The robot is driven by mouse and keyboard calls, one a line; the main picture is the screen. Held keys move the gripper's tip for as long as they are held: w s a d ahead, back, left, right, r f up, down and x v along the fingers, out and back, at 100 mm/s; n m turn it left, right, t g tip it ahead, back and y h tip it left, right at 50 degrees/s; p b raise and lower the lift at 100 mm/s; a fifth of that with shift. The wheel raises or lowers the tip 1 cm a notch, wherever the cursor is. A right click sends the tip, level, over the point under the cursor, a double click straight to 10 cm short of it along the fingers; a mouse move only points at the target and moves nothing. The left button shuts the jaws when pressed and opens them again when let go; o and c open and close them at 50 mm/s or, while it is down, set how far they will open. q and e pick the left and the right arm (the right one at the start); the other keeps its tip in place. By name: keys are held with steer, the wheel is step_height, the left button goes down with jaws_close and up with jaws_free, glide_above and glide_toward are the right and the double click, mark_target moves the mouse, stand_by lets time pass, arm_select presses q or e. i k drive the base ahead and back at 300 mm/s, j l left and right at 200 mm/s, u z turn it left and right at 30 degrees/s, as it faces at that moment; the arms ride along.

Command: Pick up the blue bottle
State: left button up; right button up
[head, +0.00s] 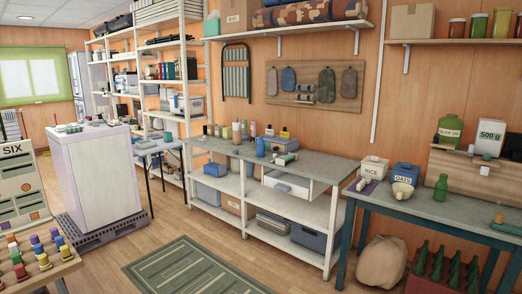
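A blue bottle (260,147) stands upright near the front edge of the grey-topped workbench (318,166), in the middle of the head view. Several other small bottles and containers, one of them yellow-bodied (284,132), stand behind it and to its left. Neither of my grippers is in view.
A teal-legged table (420,203) at the right holds a rice box, a blue oats box (404,174) and a green bottle (441,187). A white cabinet (95,175) and a table of coloured pieces (30,267) stand left. Floor with a green rug (190,268) is open before the workbench.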

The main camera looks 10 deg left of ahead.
mark_target(260, 144)
steer(key=i+u, duration=0.3)
steer(key=i, duration=2.05)
